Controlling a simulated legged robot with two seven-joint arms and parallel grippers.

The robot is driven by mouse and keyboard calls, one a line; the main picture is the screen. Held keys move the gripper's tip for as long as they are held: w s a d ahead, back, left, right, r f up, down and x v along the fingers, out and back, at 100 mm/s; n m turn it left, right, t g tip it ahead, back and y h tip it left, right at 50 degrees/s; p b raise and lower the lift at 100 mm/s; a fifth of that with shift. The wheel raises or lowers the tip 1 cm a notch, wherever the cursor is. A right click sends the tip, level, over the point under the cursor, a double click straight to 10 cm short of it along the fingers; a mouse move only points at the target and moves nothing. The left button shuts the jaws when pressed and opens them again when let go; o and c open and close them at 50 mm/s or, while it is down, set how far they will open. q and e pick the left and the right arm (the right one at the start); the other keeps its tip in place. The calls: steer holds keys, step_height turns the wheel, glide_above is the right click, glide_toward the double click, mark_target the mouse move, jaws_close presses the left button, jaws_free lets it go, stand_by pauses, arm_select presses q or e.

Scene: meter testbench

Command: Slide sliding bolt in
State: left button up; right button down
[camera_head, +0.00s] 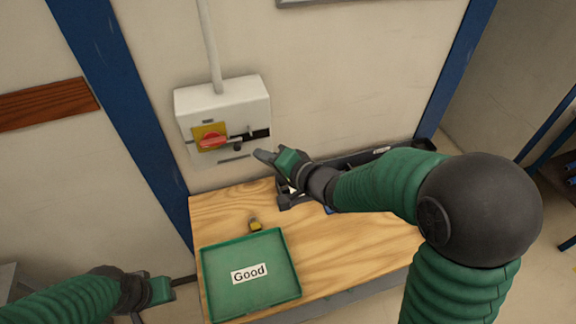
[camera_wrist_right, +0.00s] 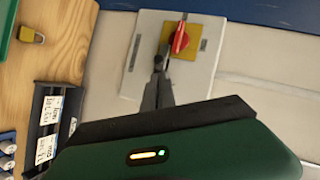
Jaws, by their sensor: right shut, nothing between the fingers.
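A white switch box (camera_head: 222,97) is fixed to the wall, with a red rotary knob (camera_head: 212,141) on a yellow plate. The sliding bolt (camera_head: 243,138) is a small metal and black part on the box front, right of the knob. My right gripper (camera_head: 258,154) is shut and empty, its tips just below and right of the bolt. In the right wrist view its closed fingers (camera_wrist_right: 158,64) overlap the box near the red knob (camera_wrist_right: 179,38) and hide the bolt; contact cannot be told. My left gripper (camera_head: 182,281) is at the tray's left edge, jaw state unclear.
A green tray (camera_head: 280,253) labelled "Good" lies on the wooden table (camera_head: 340,245). A small brass padlock (camera_head: 255,225) lies behind it. A dark rack (camera_head: 365,156) stands at the table's back, partly hidden by my right arm. A grey conduit (camera_head: 209,45) rises above the box.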

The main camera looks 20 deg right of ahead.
steer(key=b+v, duration=0.2)
steer(key=v, duration=0.8)
steer(key=shift+b, duration=0.3)
steer(key=s+d+f+n+g+h+b, duration=0.1)
steer(key=d+f+n+g+h, duration=0.15)
steer(key=f, duration=0.35)
steer(key=d+f+n+g+h, duration=0.1)
steer(key=d+f+h, duration=0.3)
steer(key=f, duration=0.2)
steer(key=s+a+f+n+g+b, duration=0.1)
steer(key=s+a+f+n+g, duration=0.1)
steer(key=s+f+n+g, duration=0.3)
steer(key=s+f+g, duration=0.1)
steer(key=s+f, duration=0.3)
steer(key=s, duration=0.3)
steer(key=shift+s+a+f+g, duration=0.15)
steer(key=shift+a+f+g, duration=0.15)
steer(key=shift+g, duration=0.05)
